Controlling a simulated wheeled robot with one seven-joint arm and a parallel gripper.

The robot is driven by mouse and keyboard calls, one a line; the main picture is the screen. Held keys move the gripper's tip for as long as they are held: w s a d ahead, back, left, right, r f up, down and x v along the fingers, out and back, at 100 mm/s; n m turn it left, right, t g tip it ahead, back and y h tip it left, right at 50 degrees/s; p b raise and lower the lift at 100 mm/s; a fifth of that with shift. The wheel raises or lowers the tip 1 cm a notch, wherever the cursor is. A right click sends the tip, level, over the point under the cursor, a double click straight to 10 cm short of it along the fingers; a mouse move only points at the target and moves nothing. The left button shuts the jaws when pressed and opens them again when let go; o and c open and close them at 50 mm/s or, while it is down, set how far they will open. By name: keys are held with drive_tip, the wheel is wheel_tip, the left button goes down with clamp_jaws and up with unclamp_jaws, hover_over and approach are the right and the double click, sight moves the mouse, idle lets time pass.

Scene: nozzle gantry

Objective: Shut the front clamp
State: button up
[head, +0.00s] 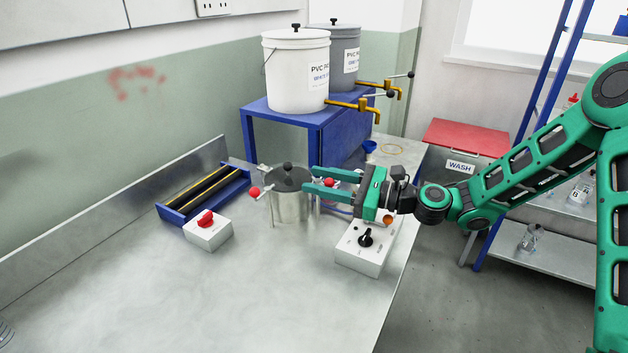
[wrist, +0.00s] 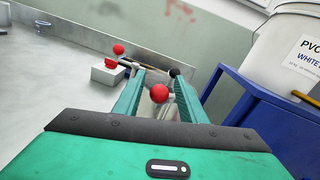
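A metal pot (head: 290,208) with a dark lid and a black knob stands on the bench. A clamp with a red ball (head: 254,192) sticks out on the pot's left side. Another clamp's red ball (head: 328,182) is on its right side, between the green fingers of my gripper (head: 311,179). In the wrist view this near red ball (wrist: 159,93) lies between the two fingers of my gripper (wrist: 157,73), which are apart. The far red ball (wrist: 118,49) shows beyond. The fingers hide much of the pot there. I cannot tell whether the ball is touched.
A white box with a red switch (head: 206,219) and a blue roller frame (head: 203,191) stand left of the pot. A white box with a black dial (head: 364,242) is below my gripper. Buckets (head: 296,75) with brass taps stand on a blue stand behind. The bench front is clear.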

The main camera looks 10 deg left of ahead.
drive_tip(key=shift+x, duration=0.85)
clamp_jaws()
drive_tip(key=shift+g, duration=0.3)
drive_tip(key=shift+w+d+r+n+g, duration=0.1)
drive_tip(key=shift+d+n+g, duration=0.05)
drive_tip(key=shift+n+g, duration=0.6)
drive_tip(key=shift+d+n+g, duration=0.2)
drive_tip(key=shift+n+g, duration=0.8)
drive_tip(key=shift+g, duration=0.6)
drive_tip(key=shift+d+n+g, duration=0.2)
drive_tip(key=shift+n+g, duration=0.75)
drive_tip(key=shift+g, duration=0.6)
